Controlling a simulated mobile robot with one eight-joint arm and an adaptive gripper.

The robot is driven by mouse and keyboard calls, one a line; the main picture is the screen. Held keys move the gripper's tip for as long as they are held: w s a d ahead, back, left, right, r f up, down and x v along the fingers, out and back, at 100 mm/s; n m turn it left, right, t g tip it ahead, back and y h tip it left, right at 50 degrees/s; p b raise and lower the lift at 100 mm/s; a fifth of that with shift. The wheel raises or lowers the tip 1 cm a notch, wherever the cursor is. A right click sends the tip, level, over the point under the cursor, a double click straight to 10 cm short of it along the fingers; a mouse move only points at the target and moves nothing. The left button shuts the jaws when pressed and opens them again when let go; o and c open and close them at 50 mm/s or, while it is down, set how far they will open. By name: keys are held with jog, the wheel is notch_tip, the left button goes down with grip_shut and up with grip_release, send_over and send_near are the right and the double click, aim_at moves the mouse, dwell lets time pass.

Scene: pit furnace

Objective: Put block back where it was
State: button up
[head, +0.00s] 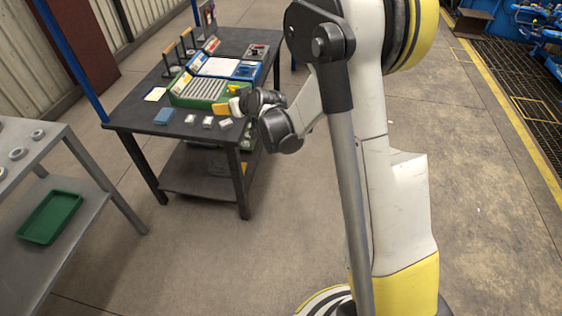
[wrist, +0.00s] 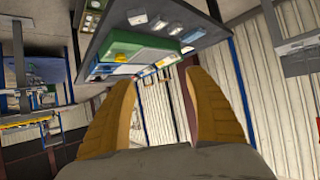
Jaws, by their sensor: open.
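Several small pale blocks (head: 208,122) lie in a row near the front edge of the black table, and a flat blue block (head: 164,116) lies to their left. I cannot tell which one is the task's block. Pale pieces (wrist: 137,16) also show on the tabletop at the top of the wrist view. My gripper (head: 228,105) is over the table's right front part, by the green tray (head: 183,99). In the wrist view my gripper (wrist: 161,78) has its two yellow fingers spread, with nothing between them.
The black table (head: 130,125) also carries a blue tray (head: 219,67), a small control box (head: 257,51) and upright handled tools (head: 169,58). A grey bench (head: 85,165) with a green bin (head: 50,217) stands at left. Open floor lies between them.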

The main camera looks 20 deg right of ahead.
jog(key=s+a+r+g, duration=0.1)
jog(key=s+r, duration=0.4)
jog(key=s, duration=0.3)
jog(key=s+r+g, duration=0.1)
jog(key=s+r, duration=0.4)
jog(key=s, duration=0.3)
jog(key=s+d+m+g+h, duration=0.1)
jog(key=s+g+h, duration=0.1)
jog(key=s, duration=1.9)
jog(key=shift+s+d+f+m+g, duration=0.35)
jog(key=shift+s+m+g, duration=0.05)
